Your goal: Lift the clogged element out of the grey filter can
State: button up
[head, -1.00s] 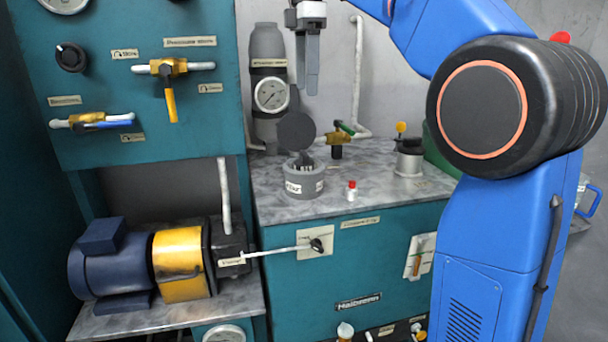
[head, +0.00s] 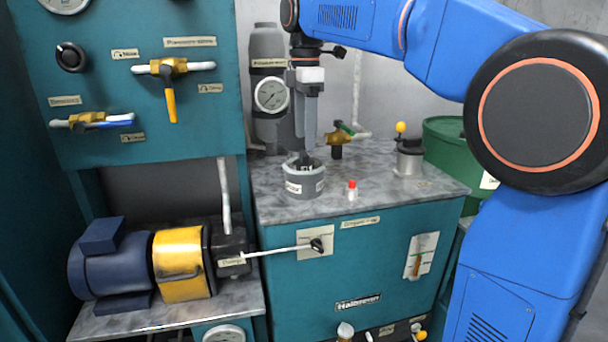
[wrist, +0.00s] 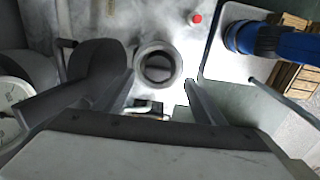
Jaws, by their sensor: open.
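The grey filter can (head: 304,186) stands open on the marbled bench top, with a white label on its front. Dark parts of the element (head: 306,164) show in its mouth; most of it is hidden inside the can. My gripper (head: 305,140) points down just above the can, open, with its fingertips close over the mouth. In the wrist view, the round rim of the can (wrist: 178,66) shows ahead of my fingertips, roughly between them. A dark shape (wrist: 158,77) shows inside it. I cannot tell whether the fingers touch the element.
A gauge (head: 271,95) on a grey cylinder stands behind left, and a brass valve with a green handle (head: 337,143) behind right. Bench space in front is clear.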

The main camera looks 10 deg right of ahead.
aim_at(304, 152)
jog(key=shift+w+f, duration=0.2)
jog(key=shift+f, duration=2.4)
jog(key=shift+c, duration=0.6)
jog(key=c, duration=1.4)
jog(key=shift+c, duration=0.2)
jog(key=shift+r, duration=0.15)
